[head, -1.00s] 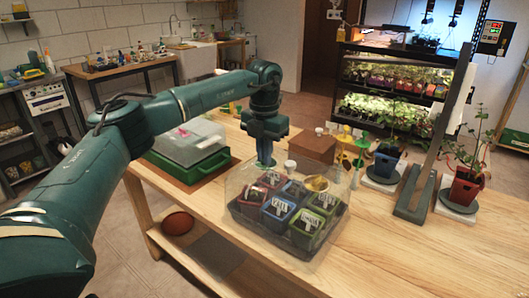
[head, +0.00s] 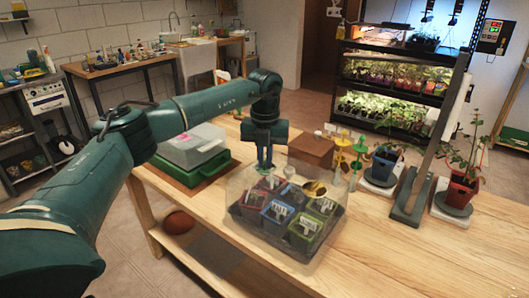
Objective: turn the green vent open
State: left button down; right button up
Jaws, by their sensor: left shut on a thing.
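A clear dome (head: 240,195) covers a dark tray with several small labelled pots (head: 276,213). On top of the dome are a white vent (head: 289,172) and a gold-yellow vent (head: 315,188). My left gripper (head: 265,166) points straight down at the back left of the dome's top, in line with these two vents. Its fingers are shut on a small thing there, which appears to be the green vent. The fingers hide nearly all of it, so how far it is turned does not show. My right gripper is out of view.
A green case with a clear lid (head: 195,145) stands left of the dome. A brown box (head: 311,150) and yellow and green stakes (head: 340,155) stand behind it. Potted plants (head: 461,190) and a tall post (head: 432,140) stand right. The bench front right is clear.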

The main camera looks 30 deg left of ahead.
pick_arm(q)
jog(key=n+p, duration=0.2)
jog(key=n, duration=0.1)
jog(key=shift+d+r+n, duration=0.1)
jog(key=shift+r+n, duration=0.05)
jog(key=shift+n, duration=0.25)
jog(key=shift+w+n+p, duration=0.1)
jog(key=shift+n+p, duration=0.4)
jog(key=shift+n, duration=0.4)
jog(key=shift+n+p, duration=0.45)
jog(key=shift+n, duration=0.45)
jog(key=n+p, duration=0.1)
jog(key=n, duration=0.1)
jog(key=shift+n, duration=0.3)
jog(key=shift+w+n+p, duration=0.1)
jog(key=shift+n+p, duration=0.5)
jog(key=shift+n, duration=0.5)
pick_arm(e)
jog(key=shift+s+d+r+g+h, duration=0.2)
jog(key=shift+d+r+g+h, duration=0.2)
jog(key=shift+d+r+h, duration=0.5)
pick_arm(q)
jog(key=shift+n, duration=0.4)
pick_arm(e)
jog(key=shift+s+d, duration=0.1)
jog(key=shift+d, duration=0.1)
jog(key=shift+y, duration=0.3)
